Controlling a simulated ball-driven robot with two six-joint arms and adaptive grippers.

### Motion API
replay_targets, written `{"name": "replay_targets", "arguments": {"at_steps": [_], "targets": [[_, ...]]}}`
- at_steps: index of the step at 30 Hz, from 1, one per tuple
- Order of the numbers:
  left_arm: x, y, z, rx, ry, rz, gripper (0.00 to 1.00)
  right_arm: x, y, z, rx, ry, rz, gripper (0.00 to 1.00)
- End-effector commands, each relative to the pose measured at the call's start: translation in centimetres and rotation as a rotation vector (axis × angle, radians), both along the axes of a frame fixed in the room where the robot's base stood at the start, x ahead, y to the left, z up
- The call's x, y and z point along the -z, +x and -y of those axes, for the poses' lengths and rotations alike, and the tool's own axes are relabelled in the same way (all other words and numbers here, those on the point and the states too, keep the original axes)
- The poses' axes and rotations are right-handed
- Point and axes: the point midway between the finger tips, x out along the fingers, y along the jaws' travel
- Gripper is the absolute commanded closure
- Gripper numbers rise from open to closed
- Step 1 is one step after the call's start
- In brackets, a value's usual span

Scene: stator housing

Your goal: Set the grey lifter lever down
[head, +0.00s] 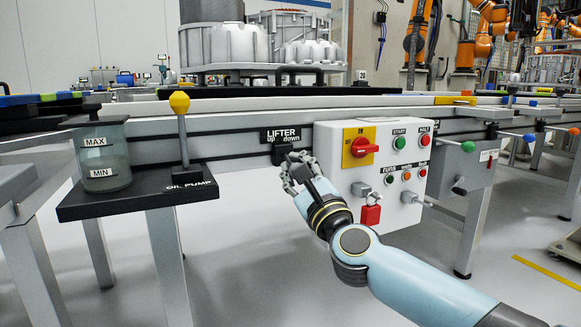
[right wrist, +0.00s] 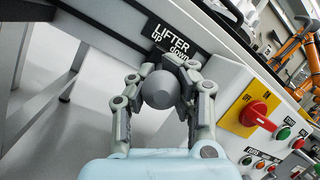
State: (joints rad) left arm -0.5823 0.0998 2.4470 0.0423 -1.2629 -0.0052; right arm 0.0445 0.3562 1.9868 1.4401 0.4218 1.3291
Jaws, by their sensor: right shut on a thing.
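The lifter lever's round grey knob (right wrist: 160,90) sits between the fingers of my right gripper (right wrist: 166,72) in the right wrist view. The fingers close around it from both sides. In the head view my right gripper (head: 295,170) is at the lever's dark mount (head: 281,152), just under the LIFTER up/down label (head: 281,136). There the fingers hide most of the lever, so its exact tilt is hard to tell. The label also shows in the right wrist view (right wrist: 170,38), just beyond the knob. My left gripper is out of view.
A white control box (head: 343,140) with a red switch (head: 364,147) and several buttons stands close right of the gripper. A black oil pump shelf (head: 120,203) with a yellow-knobbed lever (head: 180,103) and an oil jar (head: 103,155) is at left. The conveyor rail (head: 230,123) runs behind.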

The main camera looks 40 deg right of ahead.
Motion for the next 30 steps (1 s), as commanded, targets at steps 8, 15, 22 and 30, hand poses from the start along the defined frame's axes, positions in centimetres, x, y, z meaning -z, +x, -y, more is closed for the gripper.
{"name": "replay_targets", "arguments": {"at_steps": [8,15,22,30], "targets": [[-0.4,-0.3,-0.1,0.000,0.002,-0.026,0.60,-0.1,-0.5,1.4,0.014,0.002,0.003,1.00],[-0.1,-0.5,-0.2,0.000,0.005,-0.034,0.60,-0.1,-0.6,2.0,0.016,-0.001,0.004,1.00],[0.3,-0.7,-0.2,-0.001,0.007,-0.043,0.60,0.0,-0.6,2.1,0.017,-0.001,0.003,1.00],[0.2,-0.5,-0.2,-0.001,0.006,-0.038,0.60,0.0,-0.6,2.1,0.017,-0.002,0.001,0.80]]}}
